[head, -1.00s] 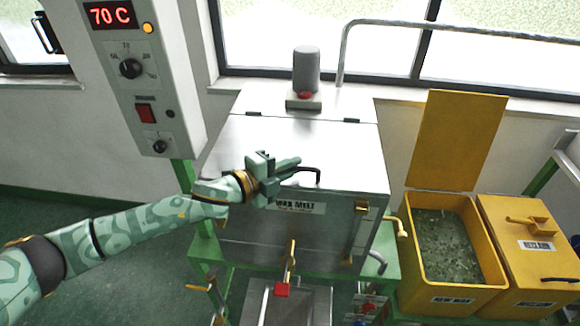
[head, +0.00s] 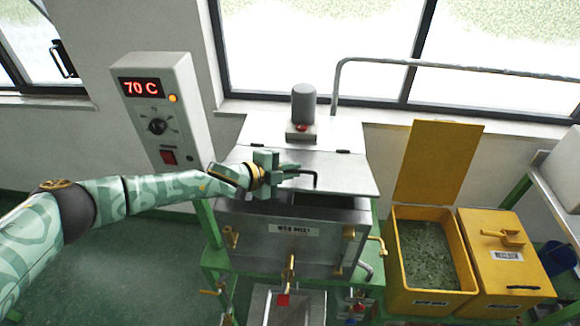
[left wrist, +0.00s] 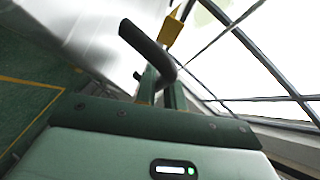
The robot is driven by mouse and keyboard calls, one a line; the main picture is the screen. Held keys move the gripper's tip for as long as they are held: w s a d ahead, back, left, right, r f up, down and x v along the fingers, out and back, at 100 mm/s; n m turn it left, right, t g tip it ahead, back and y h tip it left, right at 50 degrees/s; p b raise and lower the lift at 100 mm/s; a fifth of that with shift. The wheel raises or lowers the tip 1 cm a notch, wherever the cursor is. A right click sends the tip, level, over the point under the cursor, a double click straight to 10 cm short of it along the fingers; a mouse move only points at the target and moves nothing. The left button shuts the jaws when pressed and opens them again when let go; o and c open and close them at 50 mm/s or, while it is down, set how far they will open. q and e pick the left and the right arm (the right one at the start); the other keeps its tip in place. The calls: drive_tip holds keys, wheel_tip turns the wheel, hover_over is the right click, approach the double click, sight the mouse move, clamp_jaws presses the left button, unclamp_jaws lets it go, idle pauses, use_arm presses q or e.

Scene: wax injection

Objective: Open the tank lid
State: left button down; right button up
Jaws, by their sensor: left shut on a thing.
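The metal wax melt tank (head: 275,240) stands on a green frame, with a label on its front. Its silver lid (head: 335,172) is tilted up at the front, and a dark gap shows between lid and tank. The lid's dark handle (head: 303,172) sits at the lid's front edge. My left gripper (head: 280,172) is shut on the handle. In the left wrist view the dark handle (left wrist: 140,42) sticks out past the gripper's fingers (left wrist: 162,88). My right gripper is not in view.
A control box (head: 160,115) reading 70 C is on the left. An open yellow bin (head: 470,270) with greenish pellets and a closed yellow bin (head: 505,265) stand on the right. A metal rail (head: 450,65) runs behind, along the windows.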

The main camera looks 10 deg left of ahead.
use_arm(q)
drive_tip(key=w+r+g+p, duration=0.1)
drive_tip(key=w+r+p, duration=0.3)
drive_tip(key=r+p, duration=0.1)
drive_tip(key=shift+r+n, duration=0.4)
